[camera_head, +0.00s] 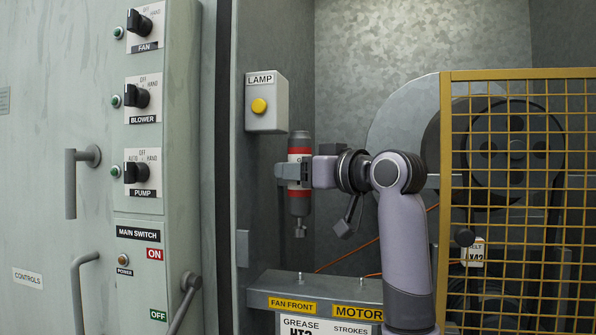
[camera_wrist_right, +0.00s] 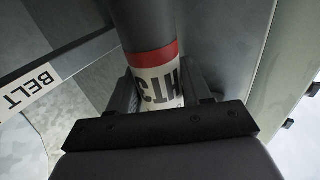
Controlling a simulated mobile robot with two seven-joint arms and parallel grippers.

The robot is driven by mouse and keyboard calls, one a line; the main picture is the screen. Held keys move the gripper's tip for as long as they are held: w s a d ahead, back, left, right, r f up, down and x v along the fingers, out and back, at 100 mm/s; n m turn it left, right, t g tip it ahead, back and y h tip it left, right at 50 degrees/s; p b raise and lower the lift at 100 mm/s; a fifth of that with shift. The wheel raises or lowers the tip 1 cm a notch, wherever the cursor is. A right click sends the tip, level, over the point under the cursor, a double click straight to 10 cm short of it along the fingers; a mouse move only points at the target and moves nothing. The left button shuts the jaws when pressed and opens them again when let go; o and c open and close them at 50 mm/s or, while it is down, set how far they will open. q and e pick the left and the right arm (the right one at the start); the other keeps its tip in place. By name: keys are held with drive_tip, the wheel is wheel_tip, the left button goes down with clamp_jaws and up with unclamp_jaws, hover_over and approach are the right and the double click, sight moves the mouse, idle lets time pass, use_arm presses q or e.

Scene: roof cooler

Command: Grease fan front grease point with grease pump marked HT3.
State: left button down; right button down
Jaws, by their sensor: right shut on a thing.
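The grease pump (camera_head: 299,203) is a dark grey cylinder with red bands and a white label. It hangs upright with its nozzle downward. In the right wrist view the pump (camera_wrist_right: 150,30) shows the upside-down marking HT3. My right gripper (camera_head: 293,173) is shut around the pump's middle and holds it in the air above the ledge. My left gripper is not in view.
A yellow mesh guard (camera_head: 515,75) covers the fan wheel and belt area on the right. A lamp box (camera_head: 266,103) is on the wall above the pump. The control panel (camera_head: 140,219) with switches and handles is on the left. A GREASE STROKES card (camera_head: 325,326) is below the ledge.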

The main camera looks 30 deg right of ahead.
sight(308, 207)
drive_tip(key=shift+f+b, duration=0.8)
wheel_tip(308, 207, down, 4)
drive_tip(key=b, duration=0.3)
drive_tip(key=shift+b, duration=0.4)
drive_tip(key=shift+f, duration=0.35)
idle(0.4)
